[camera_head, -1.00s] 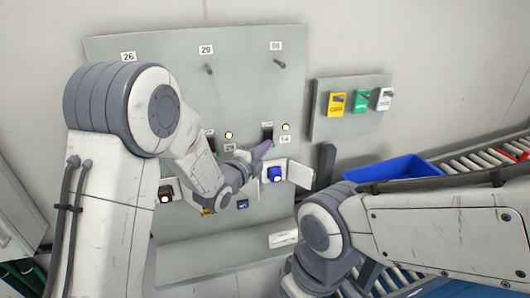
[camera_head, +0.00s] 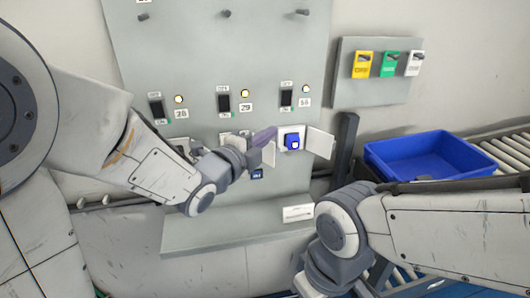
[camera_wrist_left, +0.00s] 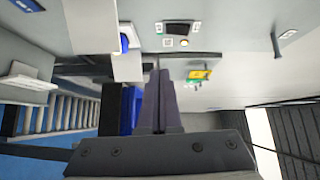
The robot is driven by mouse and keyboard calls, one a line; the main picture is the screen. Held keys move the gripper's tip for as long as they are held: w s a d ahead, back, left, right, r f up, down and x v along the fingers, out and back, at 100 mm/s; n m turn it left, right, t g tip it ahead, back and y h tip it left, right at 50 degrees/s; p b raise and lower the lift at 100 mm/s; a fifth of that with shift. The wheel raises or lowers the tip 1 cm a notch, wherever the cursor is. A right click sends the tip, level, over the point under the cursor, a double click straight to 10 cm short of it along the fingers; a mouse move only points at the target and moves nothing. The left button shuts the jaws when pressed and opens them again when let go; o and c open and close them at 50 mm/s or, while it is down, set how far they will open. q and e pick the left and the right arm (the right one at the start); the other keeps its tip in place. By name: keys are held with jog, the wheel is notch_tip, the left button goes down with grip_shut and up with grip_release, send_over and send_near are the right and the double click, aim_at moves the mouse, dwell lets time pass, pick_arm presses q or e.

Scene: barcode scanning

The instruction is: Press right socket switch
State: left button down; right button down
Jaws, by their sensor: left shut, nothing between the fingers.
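The right socket switch (camera_head: 287,98) is a black rocker on the grey panel, above the right socket, which holds a blue plug (camera_head: 293,141). A pale yellow lamp (camera_head: 306,89) sits beside the switch. In the left wrist view the switch (camera_wrist_left: 177,28) shows near the top, turned sideways, with its lamp (camera_wrist_left: 183,43) beside it. My left gripper (camera_head: 273,131) is shut and empty, below and left of the right switch and apart from it in the picture. Its fingers also show together in the left wrist view (camera_wrist_left: 160,98).
Two similar switches (camera_head: 224,103) (camera_head: 157,109) stand to the left. Open white socket covers (camera_head: 319,143) stick out beside the plug. A side panel (camera_head: 378,90) holds yellow, green and white boxes. A blue bin (camera_head: 430,158) stands right, near a roller conveyor (camera_head: 515,150).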

pick_arm(q)
jog(key=shift+s+a+f+b, duration=0.1)
jog(key=shift+s+a+b, duration=0.2)
jog(key=shift+b, duration=0.4)
pick_arm(e)
jog(key=shift+f, duration=1.15)
pick_arm(q)
jog(key=shift+d, duration=0.1)
jog(key=s+d+f+n+g+y+p, duration=0.2)
jog(key=s+f+n+g+y, duration=0.2)
jog(key=s+f+n+g, duration=0.55)
jog(key=s+a+f+n+g+y, duration=0.1)
jog(key=s+f+n+g, duration=0.1)
jog(key=s, duration=0.7)
jog(key=s+a+f+n+g+y+p, duration=0.1)
jog(key=s+n+g, duration=0.3)
jog(key=s, duration=0.6)
jog(key=shift+f+y, duration=0.5)
jog(key=shift+y, duration=0.1)
pick_arm(e)
notch_tip(320, 180, up, 3)
jog(key=shift+r, duration=0.2)
